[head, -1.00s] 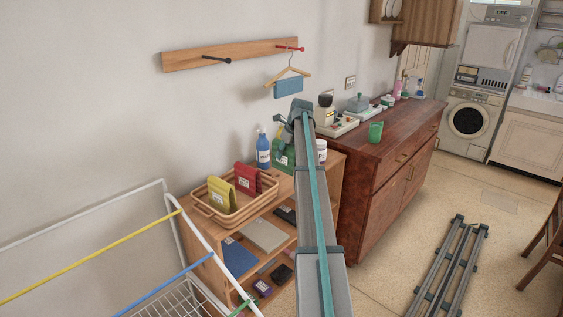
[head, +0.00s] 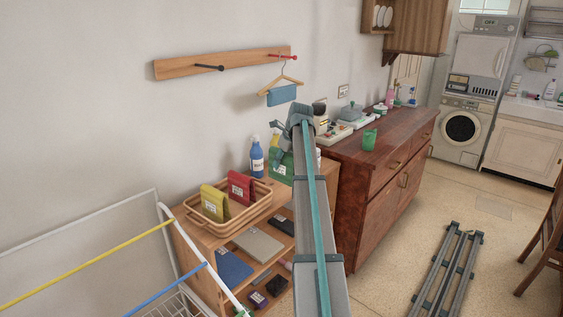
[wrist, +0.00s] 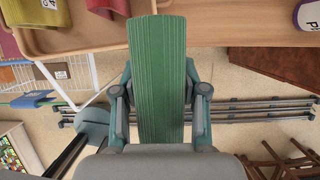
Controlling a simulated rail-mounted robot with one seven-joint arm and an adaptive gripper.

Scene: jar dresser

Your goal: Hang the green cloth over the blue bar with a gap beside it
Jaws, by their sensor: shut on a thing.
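The green cloth (wrist: 158,75) is held between the two fingers of my gripper (wrist: 158,95), which is shut on it. The cloth reaches up past the fingertips in the wrist view. In the head view the green cloth (head: 280,168) shows with a white label above the wooden shelf unit, partly hidden by my arm. My gripper is largely hidden there. The blue bar (head: 168,289) is on the white drying rack (head: 178,230) at lower left, well apart from the cloth. A yellow bar (head: 90,262) runs farther left on the rack.
A basket (head: 246,215) with yellow and red cloths stands on the shelf unit (head: 200,250), left of the held cloth. A blue bottle (head: 257,160) is close to the cloth. A wooden dresser (head: 365,175) stands to the right. Open floor (head: 395,265) lies at front right.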

